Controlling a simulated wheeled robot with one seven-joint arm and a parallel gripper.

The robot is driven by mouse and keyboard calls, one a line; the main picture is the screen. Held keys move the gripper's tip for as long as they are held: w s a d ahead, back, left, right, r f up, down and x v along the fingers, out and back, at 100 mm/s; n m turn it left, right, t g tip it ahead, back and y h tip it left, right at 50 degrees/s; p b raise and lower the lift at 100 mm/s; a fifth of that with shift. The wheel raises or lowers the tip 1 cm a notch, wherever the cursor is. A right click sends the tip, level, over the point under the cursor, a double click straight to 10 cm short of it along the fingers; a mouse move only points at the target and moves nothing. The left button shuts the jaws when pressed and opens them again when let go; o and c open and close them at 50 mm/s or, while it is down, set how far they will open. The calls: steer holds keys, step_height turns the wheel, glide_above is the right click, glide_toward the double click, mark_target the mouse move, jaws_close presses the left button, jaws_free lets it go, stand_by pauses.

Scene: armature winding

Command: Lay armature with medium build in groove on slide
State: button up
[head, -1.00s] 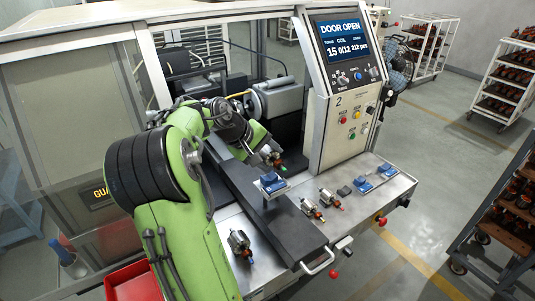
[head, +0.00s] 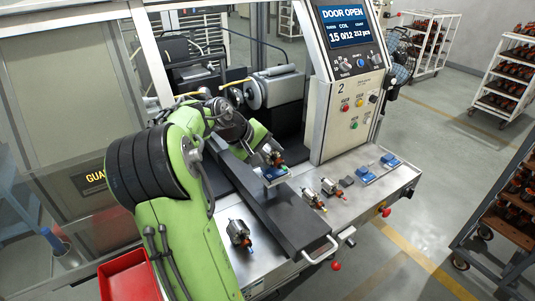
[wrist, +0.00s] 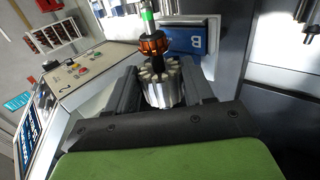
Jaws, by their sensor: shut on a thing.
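My gripper (head: 266,152) is shut on an armature (head: 277,158) with an orange winding and a green tip. In the wrist view, my gripper (wrist: 161,92) has its two dark fingers on either side of the armature's silver core (wrist: 164,86); the orange end and green tip point away. A blue block marked B (wrist: 190,40) is just beyond, beside the orange end. In the head view, the blue block (head: 275,175) sits on the dark slide (head: 290,224), just under the armature. Its groove is hidden; I cannot tell whether they touch.
Two armatures (head: 314,198) (head: 330,187) lie on the bench right of the slide, one (head: 240,234) left of it. Two blue blocks (head: 366,175) (head: 390,160) and a grey block (head: 347,181) are further right. The control panel (head: 352,100) stands behind. A red bin (head: 130,280) is front left.

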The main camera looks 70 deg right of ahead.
steer(key=shift+w+a+f+b, duration=0.1)
steer(key=shift+f+b, duration=0.05)
steer(key=shift+f, duration=0.35)
steer(key=shift+a+f+b, duration=0.1)
steer(key=shift+f+b, duration=0.05)
steer(key=shift+f, duration=0.35)
steer(key=o, duration=1.3)
steer(key=shift+o, duration=0.2)
steer(key=p+v, duration=0.4)
steer(key=v, duration=1.2)
steer(key=shift+s+d+r, duration=0.25)
steer(key=shift+r, duration=0.15)
steer(key=shift+f, duration=0.1)
